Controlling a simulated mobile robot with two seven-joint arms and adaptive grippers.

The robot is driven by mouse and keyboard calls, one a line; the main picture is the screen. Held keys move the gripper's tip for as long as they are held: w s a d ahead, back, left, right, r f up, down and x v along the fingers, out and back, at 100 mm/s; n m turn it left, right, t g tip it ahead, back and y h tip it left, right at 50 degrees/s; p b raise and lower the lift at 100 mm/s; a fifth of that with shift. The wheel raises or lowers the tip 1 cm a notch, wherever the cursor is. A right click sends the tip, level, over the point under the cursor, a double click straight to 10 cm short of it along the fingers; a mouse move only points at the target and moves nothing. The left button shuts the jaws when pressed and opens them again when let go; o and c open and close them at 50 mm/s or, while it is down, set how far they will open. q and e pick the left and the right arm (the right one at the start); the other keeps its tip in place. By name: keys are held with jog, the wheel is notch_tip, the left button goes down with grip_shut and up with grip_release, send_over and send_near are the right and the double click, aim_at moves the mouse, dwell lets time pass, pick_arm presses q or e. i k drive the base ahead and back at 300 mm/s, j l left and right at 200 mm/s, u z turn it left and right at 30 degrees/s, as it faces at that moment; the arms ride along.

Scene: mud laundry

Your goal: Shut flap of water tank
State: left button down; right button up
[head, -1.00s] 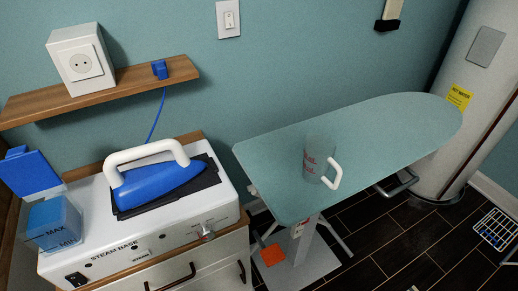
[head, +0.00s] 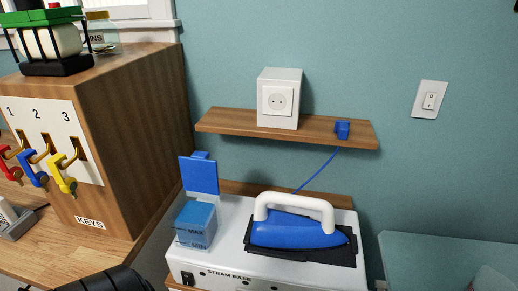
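The water tank (head: 195,224) is a translucent blue box with MAX and MIN marks at the left end of the white steam base (head: 214,262). Its blue flap (head: 199,175) stands upright at the tank's back edge, so the tank is open on top. A black ribbed part, which looks like part of my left arm, shows at the bottom left edge, well apart from the tank. No gripper fingers are visible, and my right gripper is out of view.
A blue iron (head: 295,229) rests on a dark pad right of the tank. A wooden shelf (head: 230,123) with a white socket box (head: 279,98) hangs above. A wooden key cabinet (head: 140,150) stands to the left. The ironing board (head: 420,255) is at lower right.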

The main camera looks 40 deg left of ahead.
aim_at(199, 174)
jog(key=i+j+u, duration=0.1)
jog(key=u, duration=0.35)
jog(key=i+u, duration=0.25)
jog(key=u, duration=1.4)
